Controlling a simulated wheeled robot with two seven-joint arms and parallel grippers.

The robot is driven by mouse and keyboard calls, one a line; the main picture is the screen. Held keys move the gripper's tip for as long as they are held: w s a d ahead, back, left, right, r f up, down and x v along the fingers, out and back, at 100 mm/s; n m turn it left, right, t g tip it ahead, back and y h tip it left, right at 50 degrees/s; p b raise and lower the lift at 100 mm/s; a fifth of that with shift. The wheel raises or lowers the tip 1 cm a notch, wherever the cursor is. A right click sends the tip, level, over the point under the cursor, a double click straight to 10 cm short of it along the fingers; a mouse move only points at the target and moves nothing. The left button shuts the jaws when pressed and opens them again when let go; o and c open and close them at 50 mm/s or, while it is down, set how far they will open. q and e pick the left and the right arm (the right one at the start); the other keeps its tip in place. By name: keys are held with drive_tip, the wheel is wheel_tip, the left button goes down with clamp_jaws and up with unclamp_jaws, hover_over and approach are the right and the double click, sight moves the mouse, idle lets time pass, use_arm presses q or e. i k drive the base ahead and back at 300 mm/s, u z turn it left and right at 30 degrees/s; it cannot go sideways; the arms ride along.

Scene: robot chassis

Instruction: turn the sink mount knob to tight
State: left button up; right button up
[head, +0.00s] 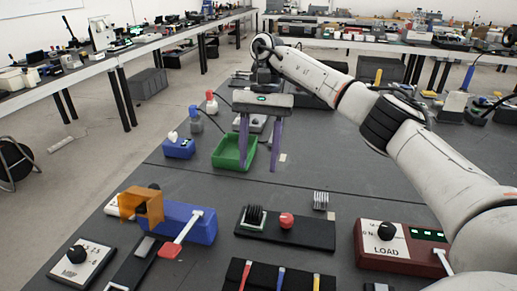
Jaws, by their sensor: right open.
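A red knob (286,220) sits on a flat black plate (310,236) near the middle front of the table. This looks like the sink mount. A black finned block (254,216) stands on the same plate, left of the knob. I cannot read the knob's setting. My right gripper (259,168) hangs with its two purple fingers pointing down, spread apart and empty. It is beyond the plate, further back and slightly left of the knob, in front of a green tray. It touches neither the knob nor the plate. My left gripper is not in view.
The green tray (228,164) is behind the plate. A small silver finned piece (320,200) lies just behind the plate. A blue box with a red-ended lever (188,225) is left; a dark red LOAD box (377,256) is right. Table between tray and plate is mostly clear.

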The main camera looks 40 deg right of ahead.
sight(286, 221)
drive_tip(key=k, duration=1.5)
